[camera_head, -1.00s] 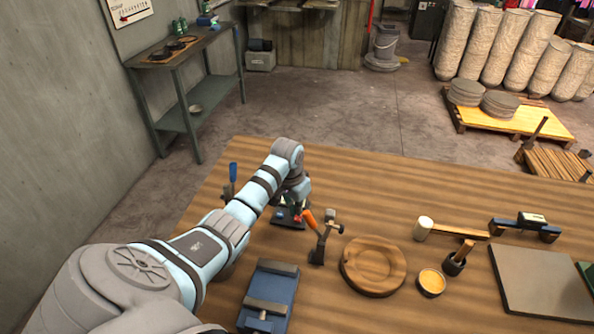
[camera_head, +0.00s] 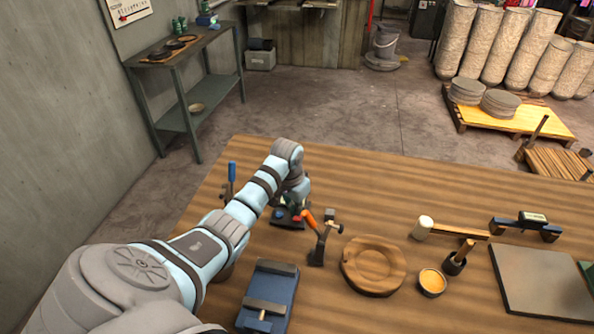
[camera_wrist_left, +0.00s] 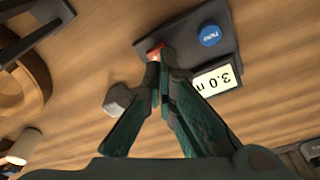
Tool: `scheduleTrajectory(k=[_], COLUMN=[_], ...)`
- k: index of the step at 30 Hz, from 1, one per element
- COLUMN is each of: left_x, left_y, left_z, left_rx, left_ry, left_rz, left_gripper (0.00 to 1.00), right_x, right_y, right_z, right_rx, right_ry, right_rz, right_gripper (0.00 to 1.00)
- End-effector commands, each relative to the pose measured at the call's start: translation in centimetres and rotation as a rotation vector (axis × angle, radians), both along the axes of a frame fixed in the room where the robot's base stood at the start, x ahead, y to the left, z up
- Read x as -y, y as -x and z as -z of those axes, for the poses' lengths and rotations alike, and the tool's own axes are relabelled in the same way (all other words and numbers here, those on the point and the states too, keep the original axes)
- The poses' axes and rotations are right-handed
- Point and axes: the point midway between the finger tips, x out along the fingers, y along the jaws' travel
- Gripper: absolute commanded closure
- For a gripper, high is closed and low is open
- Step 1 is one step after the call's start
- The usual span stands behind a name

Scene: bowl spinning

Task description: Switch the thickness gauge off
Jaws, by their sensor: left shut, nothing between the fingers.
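The thickness gauge is a dark flat unit (camera_head: 287,223) on the wooden table, mostly hidden below my left gripper in the head view. In the left wrist view its dark face (camera_wrist_left: 182,43) carries a blue button (camera_wrist_left: 209,35), a red button (camera_wrist_left: 155,50) and a lit display (camera_wrist_left: 218,79) reading about "3.0". My left gripper (camera_wrist_left: 162,58) is shut and empty, pointing down, its fingertips right at the red button and partly covering it. I cannot tell whether they touch it. In the head view the gripper (camera_head: 291,206) is small and partly hidden by its wrist.

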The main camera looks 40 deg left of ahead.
Motion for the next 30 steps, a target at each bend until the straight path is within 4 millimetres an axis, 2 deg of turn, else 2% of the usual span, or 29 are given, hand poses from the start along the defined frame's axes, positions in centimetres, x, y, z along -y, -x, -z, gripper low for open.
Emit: scheduleTrajectory(k=[30], left_x=[0.0], left_y=[0.0], left_z=[1.6], left_rx=[0.0], left_ry=[0.0], left_rz=[0.0], left_gripper=[1.0], right_x=[0.0], right_y=[0.0], right_z=[0.8], right_rx=[-0.001], right_ry=[0.0], right_rz=[0.0], right_gripper=[1.0])
